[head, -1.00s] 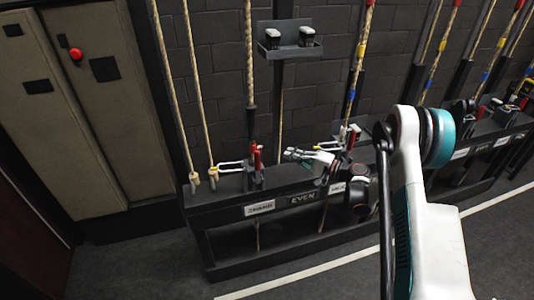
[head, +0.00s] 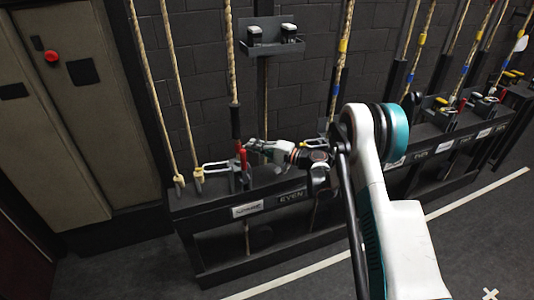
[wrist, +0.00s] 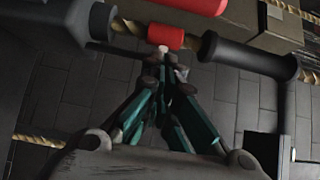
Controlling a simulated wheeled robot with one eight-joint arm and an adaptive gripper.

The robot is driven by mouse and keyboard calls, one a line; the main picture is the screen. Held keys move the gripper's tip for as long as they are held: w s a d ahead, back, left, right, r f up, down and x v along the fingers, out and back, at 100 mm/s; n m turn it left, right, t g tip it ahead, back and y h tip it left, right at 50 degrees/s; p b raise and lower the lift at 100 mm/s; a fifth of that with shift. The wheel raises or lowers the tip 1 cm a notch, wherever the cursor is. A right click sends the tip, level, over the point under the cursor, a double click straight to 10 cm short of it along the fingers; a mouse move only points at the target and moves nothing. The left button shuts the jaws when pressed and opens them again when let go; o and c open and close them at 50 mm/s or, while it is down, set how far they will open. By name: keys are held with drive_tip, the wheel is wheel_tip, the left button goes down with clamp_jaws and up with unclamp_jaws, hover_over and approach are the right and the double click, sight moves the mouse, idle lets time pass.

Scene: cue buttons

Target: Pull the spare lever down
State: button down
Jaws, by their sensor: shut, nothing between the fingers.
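A red lever (head: 241,160) stands upright on the dark rail in the head view, behind a white label (head: 247,210) whose word is too small to read surely. A red grip (wrist: 168,37) shows close up in the wrist view. My gripper (head: 252,145) is just right of the lever, reaching left. In the wrist view, my gripper's teal fingers (wrist: 164,62) are shut and empty, their tips close to the red grip; I cannot tell whether they touch it.
A black sleeve (head: 235,121) is on the rope above the lever. A small shelf (head: 272,47) is on the wall. Several other levers and ropes stand right. Floor in front is clear.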

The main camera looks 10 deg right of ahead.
sight(244, 168)
drive_tip(key=shift+s+a+b, duration=0.25)
drive_tip(key=shift+s+b, duration=0.1)
drive_tip(key=shift+s, duration=0.65)
drive_tip(key=shift+s+a+b, duration=0.25)
drive_tip(key=shift+s+b, duration=0.1)
drive_tip(key=shift+s, duration=0.6)
drive_tip(key=shift+d, duration=0.1)
drive_tip(key=shift+s+d+n+y, duration=0.1)
drive_tip(key=shift+s+n+y, duration=0.2)
drive_tip(key=shift+s, duration=0.1)
